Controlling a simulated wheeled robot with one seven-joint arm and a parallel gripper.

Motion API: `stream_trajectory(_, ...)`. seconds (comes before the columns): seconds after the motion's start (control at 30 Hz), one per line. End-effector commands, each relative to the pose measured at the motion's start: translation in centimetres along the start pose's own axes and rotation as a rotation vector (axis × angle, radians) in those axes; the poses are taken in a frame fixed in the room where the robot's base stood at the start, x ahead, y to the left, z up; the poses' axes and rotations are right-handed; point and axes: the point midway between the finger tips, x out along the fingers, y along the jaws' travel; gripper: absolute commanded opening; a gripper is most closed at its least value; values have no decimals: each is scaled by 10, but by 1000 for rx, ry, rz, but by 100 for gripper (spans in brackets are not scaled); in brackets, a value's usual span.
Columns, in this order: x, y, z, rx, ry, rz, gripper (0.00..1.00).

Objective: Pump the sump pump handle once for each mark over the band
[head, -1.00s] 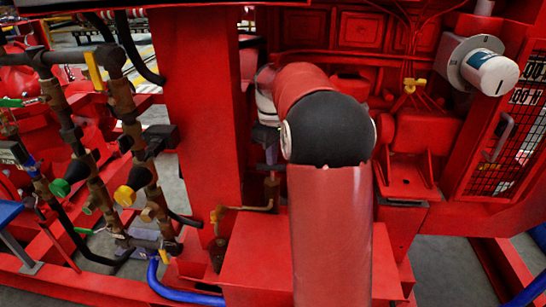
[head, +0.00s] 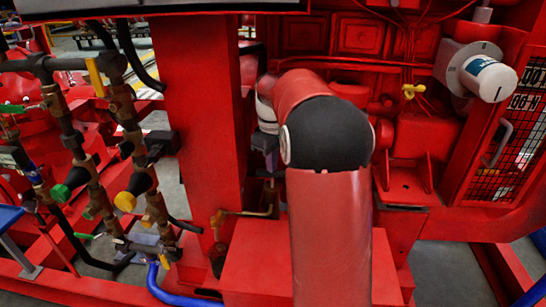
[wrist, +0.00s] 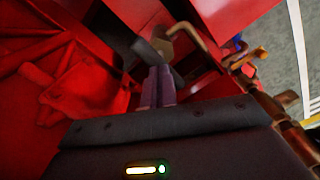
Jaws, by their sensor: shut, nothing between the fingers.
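A bent brass-coloured lever, which looks like the sump pump handle (head: 246,212), stands low beside the red column in the head view. Its dark base (head: 217,258) is below it to the left. In the wrist view a bent brass-coloured bar (wrist: 188,38) shows just beyond the fingers, up and to the right. My gripper (wrist: 158,72) has its two fingers together and empty. It is near the bar; I cannot tell whether they touch. In the head view my arm hides most of the gripper. I cannot make out a band or marks.
Brown valve pipes (head: 130,120) with green and yellow knobs stand at the left. A red column (head: 200,110) rises beside the lever, and a red box (head: 255,265) lies below it. A white cylinder (head: 490,78) and mesh guard (head: 500,150) are at the right.

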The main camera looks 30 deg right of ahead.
Motion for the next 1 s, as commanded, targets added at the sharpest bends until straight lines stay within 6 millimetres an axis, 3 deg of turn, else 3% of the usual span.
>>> stream_trajectory(0.67, -51, 0, 0, 0, -1, -1, 0)
stream_trajectory(1.0, -52, 0, 0, 0, 0, 0, 0)
